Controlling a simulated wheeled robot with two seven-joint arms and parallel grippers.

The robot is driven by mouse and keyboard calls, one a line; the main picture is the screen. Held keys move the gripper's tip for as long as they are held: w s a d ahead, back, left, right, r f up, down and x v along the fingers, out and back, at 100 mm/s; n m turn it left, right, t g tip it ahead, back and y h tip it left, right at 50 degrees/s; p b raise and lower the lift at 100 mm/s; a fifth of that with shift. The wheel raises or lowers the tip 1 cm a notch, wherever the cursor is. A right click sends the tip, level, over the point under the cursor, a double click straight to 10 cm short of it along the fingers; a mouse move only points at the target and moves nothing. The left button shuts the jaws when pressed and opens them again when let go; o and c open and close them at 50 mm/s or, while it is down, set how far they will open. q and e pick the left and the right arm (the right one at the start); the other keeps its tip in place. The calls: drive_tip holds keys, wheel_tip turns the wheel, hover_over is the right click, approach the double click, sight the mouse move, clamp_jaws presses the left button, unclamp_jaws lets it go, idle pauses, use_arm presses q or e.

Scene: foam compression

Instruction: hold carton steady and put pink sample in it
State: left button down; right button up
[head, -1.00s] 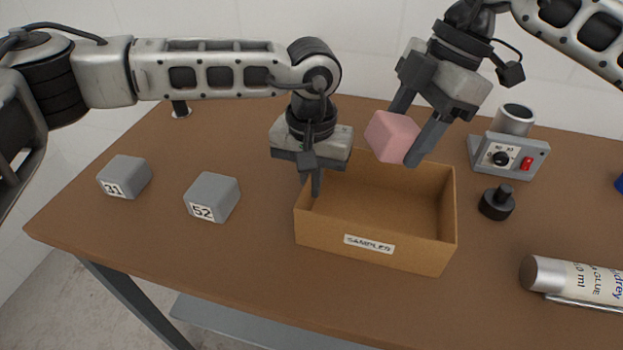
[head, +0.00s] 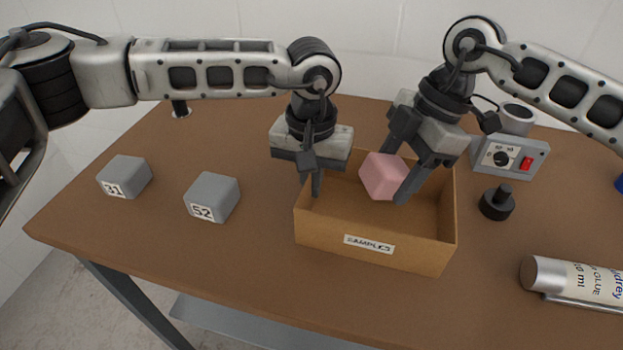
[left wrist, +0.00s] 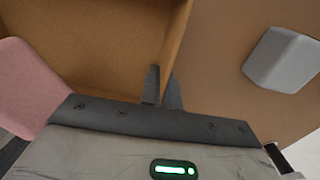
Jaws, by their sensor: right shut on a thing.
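The open brown carton (head: 372,243), labelled SAMPLES, stands on the table in the head view. My left gripper (head: 316,192) is at its left wall; in the left wrist view its fingers (left wrist: 163,92) are close together on either side of the carton wall (left wrist: 176,45), shut on it. My right gripper (head: 391,182) is shut on the pink sample (head: 381,174), a tilted cube, and holds it within the carton's opening. The pink sample also shows at the left edge of the left wrist view (left wrist: 25,85). The cube's clearance above the carton floor is hard to tell.
Grey blocks marked 31 (head: 125,177) and 52 (head: 212,198) sit left of the carton. The table's front left is clear.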

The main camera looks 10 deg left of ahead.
drive_tip(key=shift+f, duration=1.45)
drive_tip(key=o, duration=1)
drive_tip(key=shift+o, duration=0.2)
drive_tip(key=v, duration=1.2)
use_arm(q)
drive_tip(key=c, duration=1.6)
unclamp_jaws()
